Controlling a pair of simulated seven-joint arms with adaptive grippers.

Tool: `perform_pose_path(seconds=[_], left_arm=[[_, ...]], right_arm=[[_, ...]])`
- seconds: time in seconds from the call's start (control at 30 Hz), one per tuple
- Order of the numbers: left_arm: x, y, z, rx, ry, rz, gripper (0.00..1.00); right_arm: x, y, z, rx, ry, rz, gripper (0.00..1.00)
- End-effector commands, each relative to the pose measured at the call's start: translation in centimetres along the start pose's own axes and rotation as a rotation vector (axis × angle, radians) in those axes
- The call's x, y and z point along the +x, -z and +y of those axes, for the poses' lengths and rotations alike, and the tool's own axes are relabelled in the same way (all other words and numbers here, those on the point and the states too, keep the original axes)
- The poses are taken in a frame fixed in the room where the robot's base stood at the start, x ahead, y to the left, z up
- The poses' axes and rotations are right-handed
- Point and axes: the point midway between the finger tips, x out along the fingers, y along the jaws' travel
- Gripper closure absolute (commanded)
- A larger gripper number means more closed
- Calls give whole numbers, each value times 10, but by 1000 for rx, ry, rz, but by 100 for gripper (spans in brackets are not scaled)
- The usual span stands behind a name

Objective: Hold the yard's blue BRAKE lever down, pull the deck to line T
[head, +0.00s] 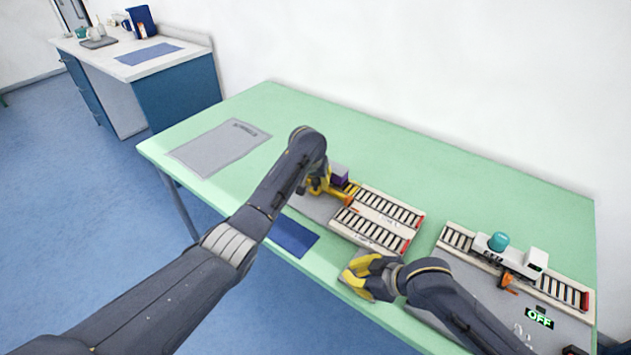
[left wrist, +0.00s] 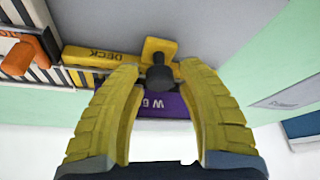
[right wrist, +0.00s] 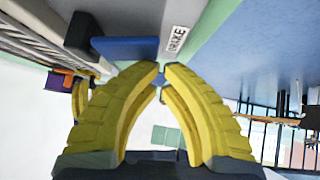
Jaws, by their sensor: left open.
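The yellow deck (left wrist: 95,57), marked DECK, sits on the near-left track and carries a purple box (left wrist: 165,104). A dark knob (left wrist: 159,78) stands on a yellow plate at the deck's end. My left gripper (head: 322,187) is open, its fingers on either side of this knob. The blue lever (right wrist: 128,48) is beside the BRAKE label (right wrist: 176,40) in the right wrist view. My right gripper (right wrist: 162,68) is shut with its fingertips at the lever's edge. I cannot tell whether the lever is pressed down. In the head view my right gripper (head: 362,270) hides the lever. I cannot make out line T.
The tracks (head: 390,208) lie at the middle of the green table (head: 330,125). A second track to the right bears a white vehicle (head: 510,256) with a teal tank. A sign (head: 539,317) reads OFF. A grey mat (head: 220,147) lies at left. The back of the table is clear.

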Motion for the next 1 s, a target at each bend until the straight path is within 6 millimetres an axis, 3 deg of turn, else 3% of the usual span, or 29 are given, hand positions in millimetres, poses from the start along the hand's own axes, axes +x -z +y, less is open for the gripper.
perform_pose_path(seconds=[0.3,0.63,1.0], left_arm=[[0,0,0,0,1,0,60],[0,0,0,0,1,0,99],[-1,1,-1,-1,1,3,100]], right_arm=[[0,0,0,0,0,-1,100],[0,0,0,0,0,-1,100],[0,0,0,0,0,-1,100]])
